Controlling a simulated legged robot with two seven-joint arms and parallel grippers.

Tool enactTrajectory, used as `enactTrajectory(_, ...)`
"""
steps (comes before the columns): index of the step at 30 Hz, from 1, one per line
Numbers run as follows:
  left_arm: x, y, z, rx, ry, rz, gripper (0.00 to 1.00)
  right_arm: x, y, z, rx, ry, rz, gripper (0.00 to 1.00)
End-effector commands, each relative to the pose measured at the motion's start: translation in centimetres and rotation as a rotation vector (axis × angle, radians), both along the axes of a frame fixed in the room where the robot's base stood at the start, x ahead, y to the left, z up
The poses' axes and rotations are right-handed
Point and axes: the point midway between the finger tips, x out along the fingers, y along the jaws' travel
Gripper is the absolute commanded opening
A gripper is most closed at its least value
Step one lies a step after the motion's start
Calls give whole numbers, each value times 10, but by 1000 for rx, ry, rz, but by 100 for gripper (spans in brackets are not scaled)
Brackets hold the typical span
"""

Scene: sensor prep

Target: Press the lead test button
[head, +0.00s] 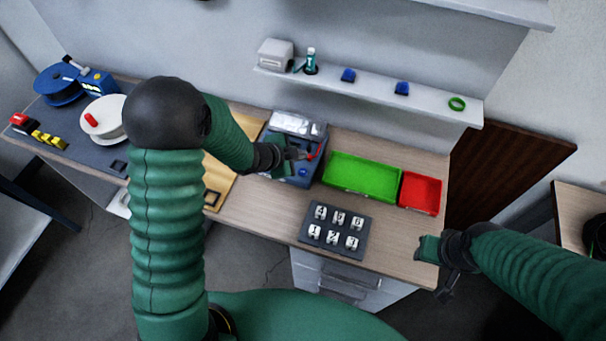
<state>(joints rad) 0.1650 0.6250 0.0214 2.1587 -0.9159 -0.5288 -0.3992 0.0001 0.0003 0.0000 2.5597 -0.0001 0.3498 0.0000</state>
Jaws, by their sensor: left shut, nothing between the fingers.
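A blue-grey tester box (298,180) with a pale, shiny upper part stands at the back of the bench. A small round blue button (303,171) shows on its front panel, and a red lead or probe (316,152) lies near its right side. My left gripper (299,154) is shut and empty, right in front of the tester and just above the blue button. I cannot tell whether it touches the panel. The gripper and forearm hide the tester's left part. My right gripper (434,268) hangs by the bench's front right edge, away from the tester; its fingers are unclear.
A green tray (362,178) and a red tray (420,192) stand right of the tester. A dark holder (335,230) with several numbered pieces lies in front. A shelf (380,91) with small items hangs above. Spools and tools crowd the left end.

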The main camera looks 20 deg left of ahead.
Motion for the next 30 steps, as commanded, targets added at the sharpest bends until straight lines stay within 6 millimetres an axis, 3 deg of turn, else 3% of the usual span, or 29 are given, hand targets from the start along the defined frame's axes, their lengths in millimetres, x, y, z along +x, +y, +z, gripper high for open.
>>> enactTrajectory(1,0,-1,-16,1,0,-1,0,0,0,-16,0,0,0,36)
enactTrajectory(9,1,-2,-50,1,0,-2,0,0,0,-45,0,0,0,36)
enactTrajectory(30,1,-1,-52,1,0,-1,0,0,0,-46,0,0,0,36)
